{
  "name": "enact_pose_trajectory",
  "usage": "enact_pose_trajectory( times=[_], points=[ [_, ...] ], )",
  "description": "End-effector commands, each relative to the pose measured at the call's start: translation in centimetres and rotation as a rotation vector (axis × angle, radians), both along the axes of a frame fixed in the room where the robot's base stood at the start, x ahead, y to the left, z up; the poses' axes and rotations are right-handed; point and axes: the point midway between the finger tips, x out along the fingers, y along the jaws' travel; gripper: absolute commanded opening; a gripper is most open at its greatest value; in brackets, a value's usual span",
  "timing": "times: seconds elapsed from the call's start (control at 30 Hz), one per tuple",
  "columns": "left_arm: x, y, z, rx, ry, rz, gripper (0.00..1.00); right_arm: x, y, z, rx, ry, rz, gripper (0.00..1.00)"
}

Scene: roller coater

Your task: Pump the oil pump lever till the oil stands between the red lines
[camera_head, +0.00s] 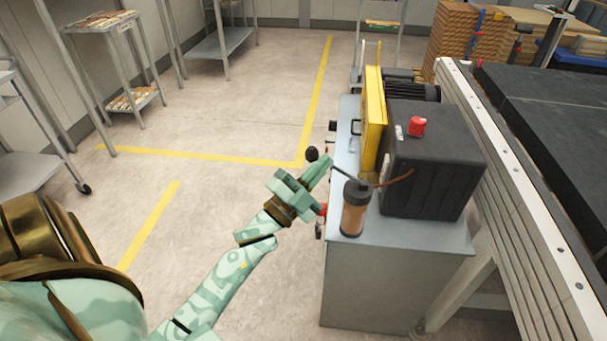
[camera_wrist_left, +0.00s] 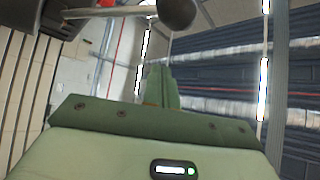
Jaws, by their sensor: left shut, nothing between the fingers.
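The oil pump (camera_head: 355,212) is a small cylinder with amber-brown oil, standing on the front left corner of the grey cabinet's top. Its lever (camera_head: 338,170) is a thin rod slanting up and left from the pump's top to a black ball knob (camera_head: 312,154). My left gripper (camera_head: 325,165) is shut and empty, its fingertips just beside the knob and the rod. In the left wrist view, the knob (camera_wrist_left: 178,12) and rod are at the top, beyond the shut fingers (camera_wrist_left: 161,85). The red lines and oil level are too small to make out. My right gripper is out of view.
A black box (camera_head: 435,165) with a red button (camera_head: 416,126) and a yellow panel (camera_head: 373,120) stand behind the pump. The grey cabinet (camera_head: 390,285) stands beside a long metal-framed machine (camera_head: 515,180). Floor left of the cabinet is open, with shelves farther left.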

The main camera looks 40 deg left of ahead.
Motion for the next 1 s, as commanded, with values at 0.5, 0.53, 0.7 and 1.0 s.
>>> enact_pose_trajectory(
  times=[0.5,0.53,0.7,1.0],
  points=[
    [1.8,3.1,-1.5,0.0,0.002,0.0,0.0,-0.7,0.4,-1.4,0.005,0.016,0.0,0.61],
    [1.8,3.1,-1.4,0.0,0.001,0.0,0.0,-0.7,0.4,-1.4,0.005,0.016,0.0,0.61],
    [1.8,3.1,-1.4,0.0,0.001,0.0,0.0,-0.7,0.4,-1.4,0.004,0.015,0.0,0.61],
    [1.7,3.3,-2.0,-0.023,-0.01,0.001,0.0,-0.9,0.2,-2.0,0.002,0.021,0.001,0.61]
  ],
)
